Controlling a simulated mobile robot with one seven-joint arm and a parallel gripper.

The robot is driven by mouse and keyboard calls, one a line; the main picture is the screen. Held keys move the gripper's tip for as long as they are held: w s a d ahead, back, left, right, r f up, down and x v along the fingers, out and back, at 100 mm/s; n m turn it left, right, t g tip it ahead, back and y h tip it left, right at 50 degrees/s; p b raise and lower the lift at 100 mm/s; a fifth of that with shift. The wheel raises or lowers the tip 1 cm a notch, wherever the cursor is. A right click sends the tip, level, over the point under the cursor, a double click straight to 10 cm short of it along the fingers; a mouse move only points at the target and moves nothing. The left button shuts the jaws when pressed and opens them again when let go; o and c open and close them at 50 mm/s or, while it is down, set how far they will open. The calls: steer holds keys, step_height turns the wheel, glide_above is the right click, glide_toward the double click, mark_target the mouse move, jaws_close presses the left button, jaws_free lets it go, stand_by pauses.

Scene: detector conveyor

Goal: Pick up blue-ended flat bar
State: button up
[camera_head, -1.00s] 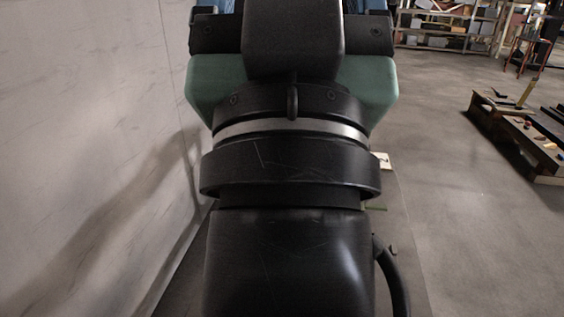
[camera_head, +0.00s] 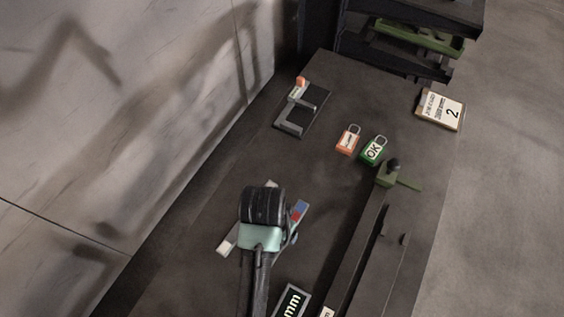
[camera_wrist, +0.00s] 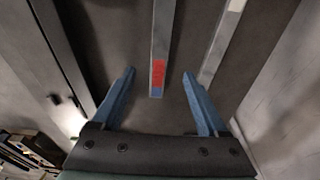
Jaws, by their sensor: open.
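The blue-ended flat bar (camera_wrist: 158,75) is grey, with a red section beside its blue end. It lies on the dark bench, and its end shows between my two blue fingers in the wrist view. My gripper (camera_wrist: 159,74) is open above it, a finger on each side, with no contact visible. In the head view the bar (camera_head: 297,216) shows beside my wrist, partly hidden by it. A second flat bar with a pale end (camera_wrist: 219,42) lies to the right in the wrist view. It also shows left of my wrist in the head view (camera_head: 229,238).
A long dark rail assembly (camera_head: 352,242) runs along the right. A wall stands left.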

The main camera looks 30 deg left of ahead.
steer(key=f, duration=0.9)
steer(key=shift+w+d+f+p, duration=0.1)
steer(key=shift+w+f+p, duration=0.15)
steer(key=shift+w+p, duration=0.1)
jaws_close()
stand_by(1.0)
steer(key=shift+w+r, duration=0.15)
steer(key=shift+r, duration=0.05)
